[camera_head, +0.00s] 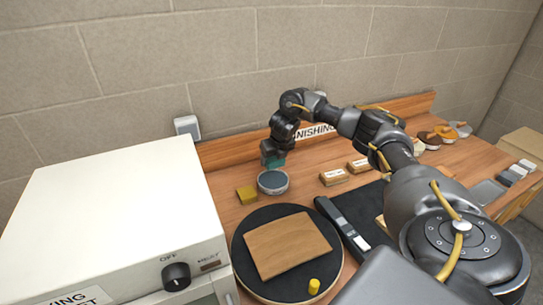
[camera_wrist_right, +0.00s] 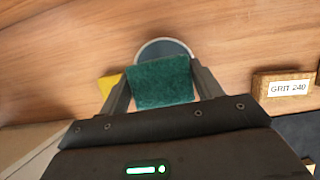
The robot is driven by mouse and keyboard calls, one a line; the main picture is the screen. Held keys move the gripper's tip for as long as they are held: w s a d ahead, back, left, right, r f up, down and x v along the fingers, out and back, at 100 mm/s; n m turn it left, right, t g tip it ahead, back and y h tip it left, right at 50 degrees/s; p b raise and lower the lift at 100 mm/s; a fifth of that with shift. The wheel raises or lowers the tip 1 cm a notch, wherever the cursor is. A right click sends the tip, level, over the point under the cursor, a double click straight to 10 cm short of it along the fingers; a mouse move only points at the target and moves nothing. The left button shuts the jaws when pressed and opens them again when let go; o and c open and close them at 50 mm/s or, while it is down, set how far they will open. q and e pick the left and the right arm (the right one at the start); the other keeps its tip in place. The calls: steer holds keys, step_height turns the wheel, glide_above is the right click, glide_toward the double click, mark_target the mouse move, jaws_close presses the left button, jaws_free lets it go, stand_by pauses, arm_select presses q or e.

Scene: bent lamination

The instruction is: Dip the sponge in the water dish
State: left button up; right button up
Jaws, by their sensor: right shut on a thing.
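My right gripper (camera_head: 272,158) is above the far edge of the round water dish (camera_head: 272,182). It is shut on a green sponge (camera_wrist_right: 162,83), which shows between the two fingers in the right wrist view. The sponge also shows as a small green patch in the head view (camera_head: 274,161). In the right wrist view the sponge overlaps the near part of the dish (camera_wrist_right: 163,46); I cannot tell whether it touches the water. The dish has a pale rim and dark grey-blue contents. My left gripper is not in view.
A yellow block (camera_head: 246,195) stands just left of the dish. Labelled grit blocks (camera_head: 333,177) lie to its right. In front, a wooden panel (camera_head: 287,246) rests on a round dark turntable (camera_head: 244,272). A white oven (camera_head: 120,215) fills the left side.

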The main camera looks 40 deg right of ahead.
steer(key=shift+f, duration=0.1)
step_height(320, 180, down, 6)
steer(key=b, duration=0.5)
steer(key=shift+f+b, duration=0.8)
steer(key=shift+f, duration=0.35)
steer(key=shift+r, duration=0.1)
steer(key=shift+r+p, duration=1.4)
step_height(320, 180, up, 5)
steer(key=p, duration=0.4)
steer(key=shift+r, duration=0.1)
